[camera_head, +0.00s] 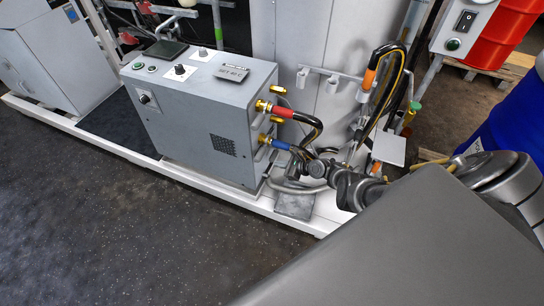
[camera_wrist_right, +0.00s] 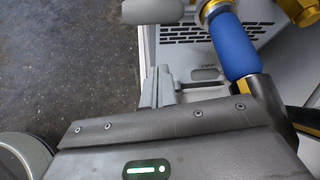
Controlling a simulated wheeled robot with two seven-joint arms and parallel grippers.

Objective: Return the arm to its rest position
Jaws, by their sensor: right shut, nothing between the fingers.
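My right arm comes in from the right in the head view. Its gripper (camera_head: 302,166) is low beside the right end of a grey control box (camera_head: 200,115), close to the blue-sleeved hose connector, and its outline there is small and cluttered. In the right wrist view the gripper (camera_wrist_right: 158,78) shows narrow grey fingers together with nothing between them. The blue sleeve (camera_wrist_right: 233,45) is to the right of the fingers, apart from them, and also shows in the head view (camera_head: 281,144). My left gripper is not in view.
A red-sleeved hose (camera_head: 283,112) joins the box above the blue one. An orange-ended black hose (camera_head: 375,62) hangs on a rack behind. A blue drum (camera_head: 510,115) and a switch box (camera_head: 463,27) are at the right. Dark floor (camera_head: 110,225) in front is clear.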

